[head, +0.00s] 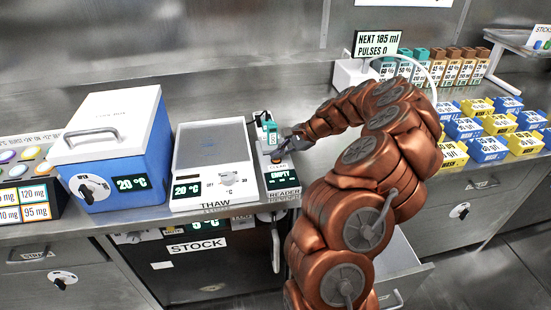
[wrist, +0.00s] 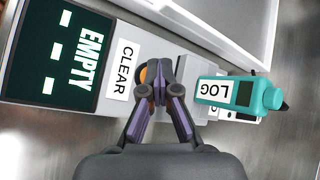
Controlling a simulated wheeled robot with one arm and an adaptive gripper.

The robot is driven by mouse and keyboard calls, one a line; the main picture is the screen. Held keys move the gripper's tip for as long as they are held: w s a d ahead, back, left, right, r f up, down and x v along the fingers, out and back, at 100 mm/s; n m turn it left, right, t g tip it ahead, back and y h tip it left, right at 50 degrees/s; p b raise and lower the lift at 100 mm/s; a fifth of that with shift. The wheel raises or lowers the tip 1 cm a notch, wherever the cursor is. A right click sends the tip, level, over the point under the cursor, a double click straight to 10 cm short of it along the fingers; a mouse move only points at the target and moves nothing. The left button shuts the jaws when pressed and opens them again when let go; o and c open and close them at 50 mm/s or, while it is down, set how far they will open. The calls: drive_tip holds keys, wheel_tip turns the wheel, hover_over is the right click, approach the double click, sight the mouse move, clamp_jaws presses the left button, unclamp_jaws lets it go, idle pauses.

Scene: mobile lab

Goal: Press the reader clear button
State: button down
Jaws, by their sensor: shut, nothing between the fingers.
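The reader (head: 281,185) stands on the counter to the right of the thaw unit, and its dark screen reads EMPTY. In the wrist view the screen (wrist: 55,55) is at the upper left, with a white CLEAR label (wrist: 123,69) beside it. An orange clear button (wrist: 143,74) shows next to the label, partly hidden behind my fingers. My gripper (wrist: 164,70) is shut and empty, with its fingertips over or at the button. I cannot tell whether they touch it. In the head view my gripper (head: 281,153) is at the back part of the reader.
A teal LOG device (wrist: 240,92) sits just beyond my fingers and also shows in the head view (head: 270,131). The thaw unit (head: 215,160) and a blue cold box (head: 115,150) stand to the left. Yellow and blue boxes (head: 490,125) fill the right counter.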

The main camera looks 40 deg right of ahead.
sight(278, 160)
drive_tip(key=shift+r, duration=0.1)
drive_tip(key=shift+r+p, duration=0.45)
drive_tip(key=shift+r, duration=0.4)
drive_tip(key=shift+r+p, duration=1.2)
drive_tip(key=shift+r, duration=1.35)
drive_tip(key=shift+a, duration=0.1)
